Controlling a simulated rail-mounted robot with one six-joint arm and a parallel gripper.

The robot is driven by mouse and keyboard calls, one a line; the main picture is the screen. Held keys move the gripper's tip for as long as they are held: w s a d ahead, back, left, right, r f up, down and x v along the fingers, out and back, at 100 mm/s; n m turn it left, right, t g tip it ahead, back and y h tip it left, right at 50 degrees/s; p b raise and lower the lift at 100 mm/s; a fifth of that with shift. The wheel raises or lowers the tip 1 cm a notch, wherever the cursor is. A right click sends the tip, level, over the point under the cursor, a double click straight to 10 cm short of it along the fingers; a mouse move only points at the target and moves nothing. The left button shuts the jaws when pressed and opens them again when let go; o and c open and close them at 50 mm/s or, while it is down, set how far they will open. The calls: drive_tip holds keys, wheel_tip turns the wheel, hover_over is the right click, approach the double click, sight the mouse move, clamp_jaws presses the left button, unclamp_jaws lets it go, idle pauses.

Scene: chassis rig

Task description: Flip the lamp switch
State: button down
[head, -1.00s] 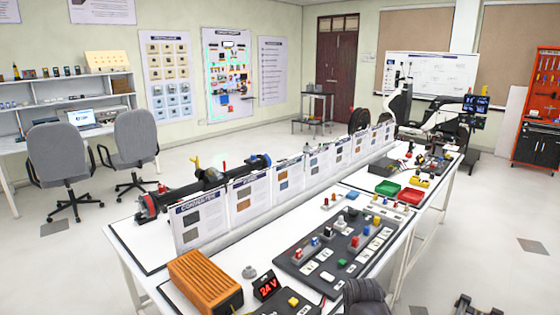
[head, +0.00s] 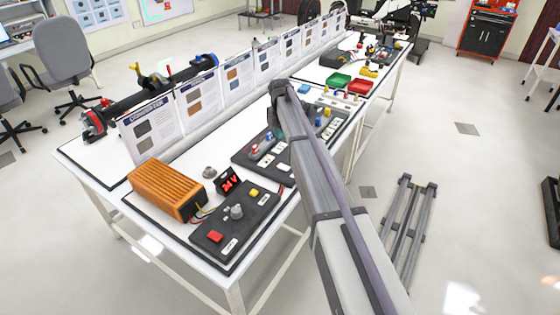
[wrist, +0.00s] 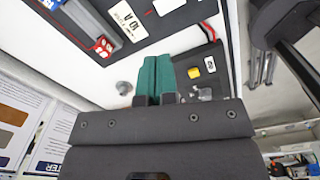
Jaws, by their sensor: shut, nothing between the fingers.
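My gripper (head: 276,112) is over the table in the head view, at the far end of my arm, partly hidden by the arm. In the wrist view its teal fingers (wrist: 156,76) are together and hold nothing. A long dark panel (head: 245,158) with several switches and labels lies under and around the gripper. A smaller dark panel (head: 222,248) nearer the front carries a red button (head: 215,237), a grey knob (head: 237,212) and a yellow button (head: 254,192). I cannot tell which control is the lamp switch. No contact is clear.
An orange ribbed box (head: 166,188) and a red-lit 24 V display (head: 228,181) stand by the small panel. A row of upright boards (head: 197,97) runs along the table. Green (head: 337,80) and red (head: 360,87) trays sit farther back.

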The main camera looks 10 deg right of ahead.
drive_tip(key=n, duration=0.3)
drive_tip(key=shift+s+n, duration=0.15)
drive_tip(key=shift+n, duration=0.15)
drive_tip(key=shift+r, duration=0.1)
drive_tip(key=shift+s+d+r+p, duration=0.3)
drive_tip(key=shift+s+d+p, duration=0.05)
drive_tip(key=shift+s+d, duration=0.2)
wheel_tip(320, 180, up, 14)
drive_tip(key=s+d+p, duration=0.1)
drive_tip(key=p, duration=1.3)
drive_tip(key=shift+d, duration=0.2)
drive_tip(key=shift+s+f, duration=0.1)
